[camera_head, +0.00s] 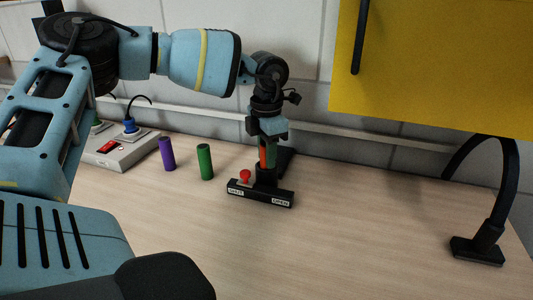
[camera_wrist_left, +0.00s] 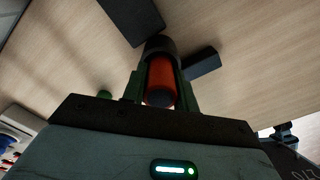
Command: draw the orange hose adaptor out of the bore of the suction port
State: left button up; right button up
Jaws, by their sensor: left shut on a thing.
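The orange hose adaptor (camera_head: 267,156) stands upright at the black suction port (camera_head: 265,177), its lower end meeting the port's mouth. How deep it sits in the bore is hidden. My left gripper (camera_head: 268,154) comes down from above and is shut on the adaptor. In the left wrist view the adaptor (camera_wrist_left: 161,82) lies between the two green fingers (camera_wrist_left: 160,92), with the dark port (camera_wrist_left: 160,45) beyond it. My right gripper is not in view.
A black bar marked SHUT and OPEN (camera_head: 261,196) with a red knob (camera_head: 245,176) is in front of the port. Green (camera_head: 205,162) and purple (camera_head: 167,154) cylinders and a socket block (camera_head: 120,152) stand left. A black curved-arm stand (camera_head: 477,250) is at right. The front table is clear.

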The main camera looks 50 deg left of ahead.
pick_arm(q)
jog(key=shift+r, duration=0.65)
jog(key=shift+r+p, duration=0.45)
jog(key=shift+r, duration=0.85)
jog(key=shift+r+p, duration=0.35)
jog(key=shift+r, duration=0.45)
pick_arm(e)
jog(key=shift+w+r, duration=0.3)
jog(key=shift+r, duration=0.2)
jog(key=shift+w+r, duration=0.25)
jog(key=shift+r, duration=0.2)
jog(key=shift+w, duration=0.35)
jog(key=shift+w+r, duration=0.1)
